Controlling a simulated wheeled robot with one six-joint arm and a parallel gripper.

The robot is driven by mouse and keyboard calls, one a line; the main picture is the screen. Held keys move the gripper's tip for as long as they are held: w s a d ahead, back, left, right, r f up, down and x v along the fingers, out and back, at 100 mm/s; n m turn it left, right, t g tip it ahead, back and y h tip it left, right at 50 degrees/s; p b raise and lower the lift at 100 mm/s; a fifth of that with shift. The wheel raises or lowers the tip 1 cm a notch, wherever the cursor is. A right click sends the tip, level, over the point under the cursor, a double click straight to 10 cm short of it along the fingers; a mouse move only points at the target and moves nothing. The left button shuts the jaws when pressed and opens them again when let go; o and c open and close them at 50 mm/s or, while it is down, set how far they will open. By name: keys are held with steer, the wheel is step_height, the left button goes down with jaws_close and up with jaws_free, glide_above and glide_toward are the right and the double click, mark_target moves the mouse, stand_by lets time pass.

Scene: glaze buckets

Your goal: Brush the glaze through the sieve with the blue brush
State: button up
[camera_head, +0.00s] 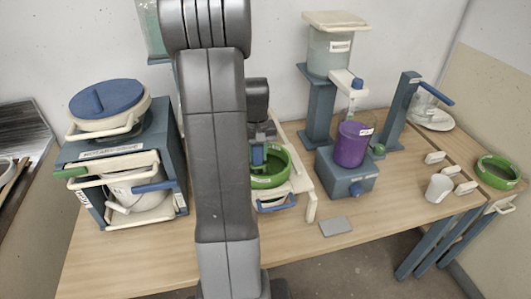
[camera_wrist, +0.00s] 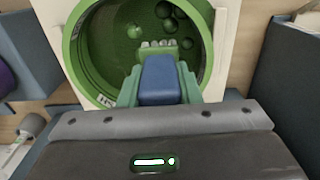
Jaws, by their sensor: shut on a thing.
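A green-rimmed sieve (camera_head: 284,178) sits on a pale stand right of my arm in the head view. In the wrist view the sieve (camera_wrist: 206,45) fills the upper middle, with dark round lumps inside it. The blue brush (camera_wrist: 159,80) is in my gripper (camera_wrist: 158,88), between two green fingers. Its pale bristle tips (camera_wrist: 158,43) show over the sieve's inside; whether they touch the mesh I cannot tell. In the head view the gripper (camera_head: 258,155) is at the sieve's left side, partly hidden by my arm. A blue-handled container (camera_head: 275,204) shows below the sieve.
A purple container (camera_head: 352,146) on a blue-grey base (camera_head: 345,182) and a dispenser stand (camera_head: 319,110) are to the right. A grey slab (camera_head: 335,226) lies in front. Another green sieve (camera_head: 497,173) and a white cup (camera_head: 439,188) are far right.

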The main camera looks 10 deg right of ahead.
steer(key=shift+a+f, duration=0.1)
steer(key=shift+a, duration=0.5)
steer(key=shift+d, duration=0.15)
steer(key=shift+w+d, duration=0.1)
steer(key=shift+d, duration=1.55)
step_height(320, 180, up, 9)
steer(key=p, duration=0.6)
steer(key=shift+p, duration=0.3)
